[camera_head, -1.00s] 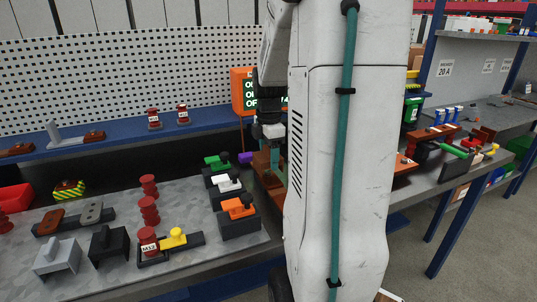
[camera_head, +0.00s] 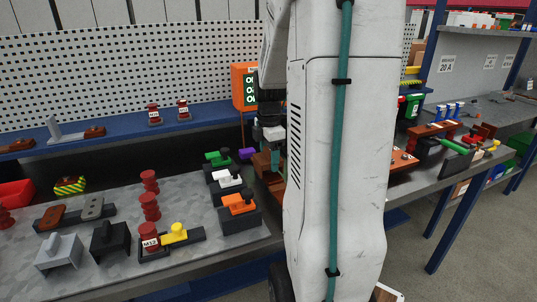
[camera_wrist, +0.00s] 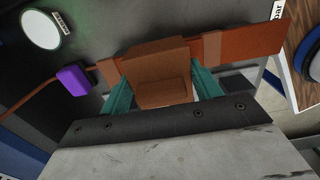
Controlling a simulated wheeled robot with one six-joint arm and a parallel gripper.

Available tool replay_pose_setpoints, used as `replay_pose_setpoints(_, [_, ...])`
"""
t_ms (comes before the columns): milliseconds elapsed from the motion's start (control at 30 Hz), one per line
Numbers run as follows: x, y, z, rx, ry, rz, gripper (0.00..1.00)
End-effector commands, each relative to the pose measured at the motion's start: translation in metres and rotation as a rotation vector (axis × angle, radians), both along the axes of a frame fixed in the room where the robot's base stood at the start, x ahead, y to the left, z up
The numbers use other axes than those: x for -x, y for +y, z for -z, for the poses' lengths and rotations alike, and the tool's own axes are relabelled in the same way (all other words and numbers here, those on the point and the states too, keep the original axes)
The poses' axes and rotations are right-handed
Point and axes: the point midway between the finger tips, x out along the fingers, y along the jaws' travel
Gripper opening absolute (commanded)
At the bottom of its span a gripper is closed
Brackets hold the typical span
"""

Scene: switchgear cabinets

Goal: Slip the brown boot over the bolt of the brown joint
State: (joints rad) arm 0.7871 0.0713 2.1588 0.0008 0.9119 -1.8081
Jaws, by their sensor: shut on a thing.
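My gripper (camera_wrist: 163,88) is shut on the brown boot (camera_wrist: 155,57), a box-like piece between its two teal fingers in the wrist view. The boot also shows in the head view (camera_head: 261,162), partly behind my arm. An orange-brown bar (camera_wrist: 245,40) runs across behind the boot, with a brown band around it on the right. The boot overlaps the bar in the picture; I cannot tell whether they touch. No bolt of the brown joint shows; the boot may cover it.
A purple block (camera_wrist: 73,80) sits left of the boot on a thin brown strip. In the head view, green, white and orange boots on blocks (camera_head: 238,204) stand at the grey table's right edge. My arm hides the middle of the bench.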

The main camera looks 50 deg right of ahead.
Motion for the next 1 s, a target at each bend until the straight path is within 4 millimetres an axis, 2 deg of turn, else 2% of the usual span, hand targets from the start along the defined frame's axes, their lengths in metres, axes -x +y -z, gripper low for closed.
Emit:
replay_pose_setpoints(800, [0.000, 0.000, 0.020, -0.001, 0.001, 0.000, 0.41])
replay_pose_setpoints(833, [0.000, 0.000, 0.020, 0.000, 0.000, 0.000, 0.71])
replay_pose_setpoints(900, [0.000, 0.000, 0.020, 0.000, 0.000, 0.000, 0.89])
replay_pose_setpoints(1000, [0.000, 0.000, 0.020, 0.000, 0.000, 0.000, 0.89])
